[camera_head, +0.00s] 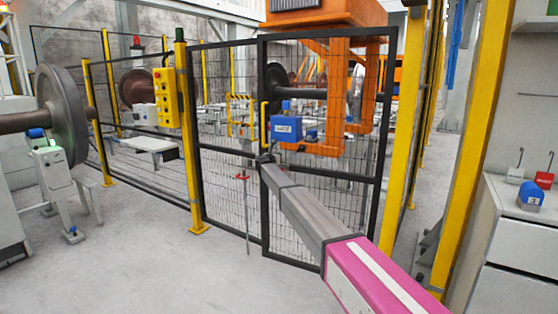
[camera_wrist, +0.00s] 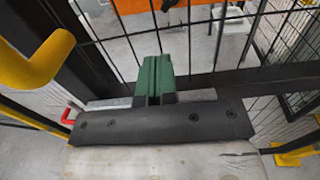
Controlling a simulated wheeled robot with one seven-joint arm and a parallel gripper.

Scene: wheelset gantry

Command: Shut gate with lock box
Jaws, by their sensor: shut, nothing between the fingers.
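The gate (camera_head: 325,40) is a black-framed mesh leaf in the middle of the head view. Its left upright is close to the neighbouring fence panel; I cannot tell whether a gap remains. The blue lock box (camera_head: 286,128) with a white label is on the gate's left part, beside a yellow handle (camera_head: 265,112). My gripper (camera_head: 264,158) is at the gate's left upright, below the lock box. In the wrist view its green fingers (camera_wrist: 155,80) are together and empty, close to the dark frame and mesh. The yellow handle (camera_wrist: 35,65) is at the left there; contact is unclear.
A red-handled vertical rod (camera_head: 243,177) stands by the fence panel left of the gate. A yellow post (camera_head: 186,130) carries a yellow control box (camera_head: 166,98).

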